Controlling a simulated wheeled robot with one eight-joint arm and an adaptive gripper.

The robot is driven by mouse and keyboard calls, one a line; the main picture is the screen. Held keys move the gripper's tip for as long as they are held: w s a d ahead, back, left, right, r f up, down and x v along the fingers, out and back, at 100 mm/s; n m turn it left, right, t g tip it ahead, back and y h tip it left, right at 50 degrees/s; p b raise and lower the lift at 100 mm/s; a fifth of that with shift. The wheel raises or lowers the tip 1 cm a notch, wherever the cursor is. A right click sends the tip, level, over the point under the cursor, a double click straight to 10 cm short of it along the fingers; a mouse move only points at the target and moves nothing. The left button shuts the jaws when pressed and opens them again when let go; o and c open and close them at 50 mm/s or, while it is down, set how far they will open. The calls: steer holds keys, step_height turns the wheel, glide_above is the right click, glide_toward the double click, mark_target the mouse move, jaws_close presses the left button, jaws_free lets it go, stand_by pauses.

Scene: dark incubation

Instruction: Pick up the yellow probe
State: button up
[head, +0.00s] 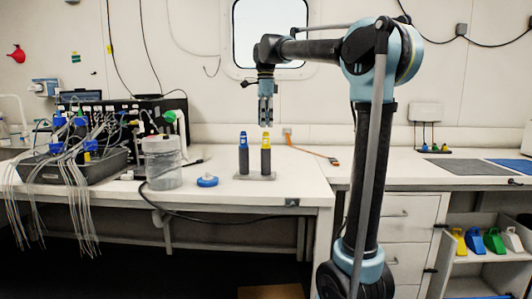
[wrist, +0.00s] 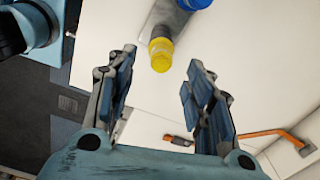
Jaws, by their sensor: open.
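The yellow probe (head: 266,155) has a black body and a yellow top and stands upright in a small grey stand (head: 255,177) on the bench. A similar probe with a blue top (head: 243,153) stands beside it on the left. My gripper (head: 265,112) points down just above the yellow probe, apart from it. In the wrist view, the yellow top (wrist: 161,54) shows beyond and between the two open fingers (wrist: 162,65), nearer the left finger. The blue top (wrist: 193,4) is partly cut off at the upper edge. Nothing is between the fingers.
A clear jar (head: 162,165) and a blue cap (head: 207,181) are left of the stand. A tray with tubing (head: 75,165) is farther left. An orange-ended cable (head: 315,152) lies to the right. The bench front is clear.

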mark_target(266, 133)
steer(key=shift+w+d+f, duration=0.1)
steer(key=shift+f, duration=1.55)
steer(key=shift+w+d+f, duration=0.1)
steer(key=shift+f, duration=1.55)
jaws_close()
